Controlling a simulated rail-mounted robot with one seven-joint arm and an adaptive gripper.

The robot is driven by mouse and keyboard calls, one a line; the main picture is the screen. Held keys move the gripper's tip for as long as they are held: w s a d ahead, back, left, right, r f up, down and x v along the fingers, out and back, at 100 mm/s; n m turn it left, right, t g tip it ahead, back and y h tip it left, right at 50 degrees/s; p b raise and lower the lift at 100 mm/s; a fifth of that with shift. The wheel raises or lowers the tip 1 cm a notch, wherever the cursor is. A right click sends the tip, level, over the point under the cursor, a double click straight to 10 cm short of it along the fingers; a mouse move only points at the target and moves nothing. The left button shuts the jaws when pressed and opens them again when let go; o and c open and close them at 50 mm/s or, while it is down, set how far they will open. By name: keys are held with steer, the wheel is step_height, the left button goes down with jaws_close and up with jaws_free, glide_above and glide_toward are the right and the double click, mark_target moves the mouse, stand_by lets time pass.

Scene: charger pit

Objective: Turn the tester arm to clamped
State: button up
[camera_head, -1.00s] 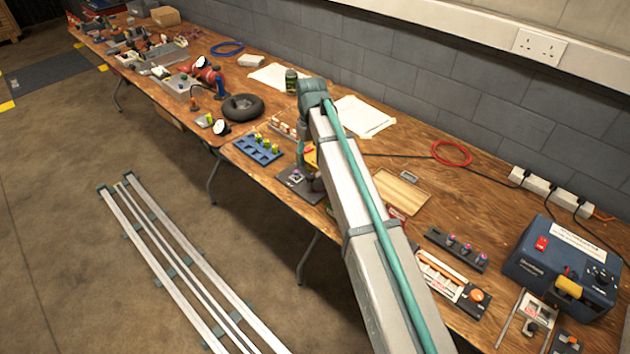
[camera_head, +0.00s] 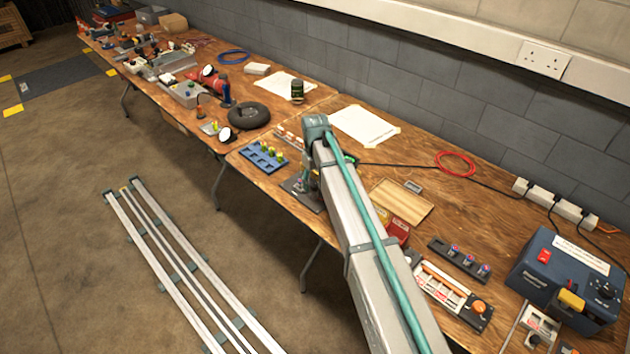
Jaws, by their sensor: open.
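My arm rises from the bottom of the picture and bends at its teal elbow over the bench. Its far end drops behind the upper link, so my gripper's fingers are hidden. A small dark plate (camera_head: 300,195) with a fixture on it lies at the bench's front edge, just left of my arm and partly covered by it. I cannot make out a tester arm or its position there. A small panel (camera_head: 533,332) with a dark knob lies at the lower right, and I cannot tell whether it is the tester.
A blue rack (camera_head: 262,158), red boxes (camera_head: 392,226), a wooden board (camera_head: 402,201), a strip with knobs (camera_head: 460,260) and a blue charger box (camera_head: 565,277) crowd the wooden bench (camera_head: 480,205). White paper (camera_head: 365,126) lies behind my elbow. Floor rails (camera_head: 180,265) run in front.

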steer(key=shift+f, duration=0.25)
jaws_close()
